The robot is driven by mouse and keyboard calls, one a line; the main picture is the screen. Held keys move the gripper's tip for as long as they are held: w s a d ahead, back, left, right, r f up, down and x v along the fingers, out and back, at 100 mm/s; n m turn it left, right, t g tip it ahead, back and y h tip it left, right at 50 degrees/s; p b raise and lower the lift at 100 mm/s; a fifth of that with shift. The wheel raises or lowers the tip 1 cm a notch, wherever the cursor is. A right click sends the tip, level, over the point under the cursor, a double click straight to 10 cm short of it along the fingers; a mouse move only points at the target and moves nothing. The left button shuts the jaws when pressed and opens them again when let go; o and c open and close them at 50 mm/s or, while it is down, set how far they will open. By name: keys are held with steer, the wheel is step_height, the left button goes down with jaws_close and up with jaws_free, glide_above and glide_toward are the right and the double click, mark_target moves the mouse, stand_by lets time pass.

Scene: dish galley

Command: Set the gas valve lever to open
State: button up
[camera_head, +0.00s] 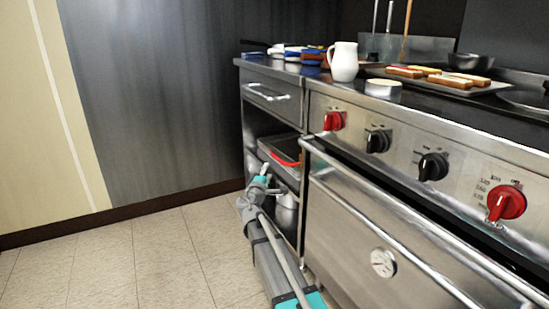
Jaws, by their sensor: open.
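No gas valve lever can be made out for certain. A red curved strip (280,158) shows in the open shelf bay left of the oven, by a grey tray; I cannot tell if it is a lever. The stove front has red knobs, one at the left (334,121) and a larger one at the right (506,203), with black knobs (378,140) between them. My gripper (264,177) is open, small in view at the shelf opening, below and left of the red strip. Its fingertips are not clear.
The oven door (365,235) has a long bar handle in front of it. A drawer (272,96) is above the shelf bay. A white pitcher (343,62) and a tray of food (447,82) stand on top. Tiled floor (120,265) at the left is clear.

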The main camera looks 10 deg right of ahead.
mark_target(274, 156)
steer(key=p+x, duration=0.1)
steer(key=x, duration=0.9)
steer(key=shift+w+d, duration=0.1)
steer(key=shift+w, duration=0.1)
jaws_close()
steer(key=shift+a, duration=0.25)
